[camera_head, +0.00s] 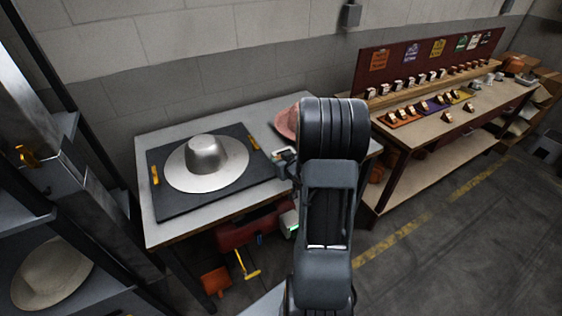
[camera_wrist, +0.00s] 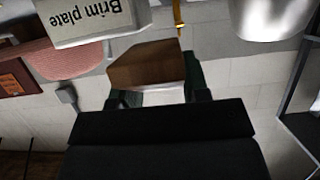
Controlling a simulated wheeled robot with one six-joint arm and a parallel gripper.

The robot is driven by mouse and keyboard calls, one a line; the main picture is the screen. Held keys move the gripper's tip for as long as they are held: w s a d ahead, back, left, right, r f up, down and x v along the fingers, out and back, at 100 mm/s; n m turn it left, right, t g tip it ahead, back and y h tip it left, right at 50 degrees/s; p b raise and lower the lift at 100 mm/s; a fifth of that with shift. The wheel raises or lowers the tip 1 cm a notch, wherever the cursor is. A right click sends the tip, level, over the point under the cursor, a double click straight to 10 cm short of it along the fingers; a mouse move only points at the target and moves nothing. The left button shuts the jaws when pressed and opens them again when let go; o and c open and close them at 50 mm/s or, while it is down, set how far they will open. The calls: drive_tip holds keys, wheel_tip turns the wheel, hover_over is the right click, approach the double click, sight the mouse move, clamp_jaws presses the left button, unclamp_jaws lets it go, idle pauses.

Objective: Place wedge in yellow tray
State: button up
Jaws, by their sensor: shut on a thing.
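My gripper (camera_wrist: 155,82) is shut on a brown wooden block, the wedge (camera_wrist: 146,63), seen between its dark fingers in the wrist view. In the head view my arm covers most of the gripper, and I cannot make out the wedge there. A small yellow tray (camera_head: 461,97) lies on the right-hand bench, at the right end of a row with a purple and an orange tray. It is well to the right of my arm, and its contents are too small to tell.
A silver hat form (camera_head: 206,155) stands on a dark plate on the left table (camera_head: 152,228). A pink hat (camera_head: 287,122) is partly behind my arm. A white block marked "Brim plate" (camera_wrist: 92,20) is close to the wedge. Small blocks line the right bench (camera_head: 420,137).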

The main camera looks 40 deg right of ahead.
drive_tip(key=shift+f+b, duration=0.4)
drive_tip(key=shift+f, duration=0.05)
drive_tip(key=o, duration=0.9)
drive_tip(key=shift+r, duration=0.1)
drive_tip(key=shift+r, duration=0.2)
drive_tip(key=p+v, duration=1.2)
drive_tip(key=shift+r, duration=0.15)
drive_tip(key=shift+p, duration=0.4)
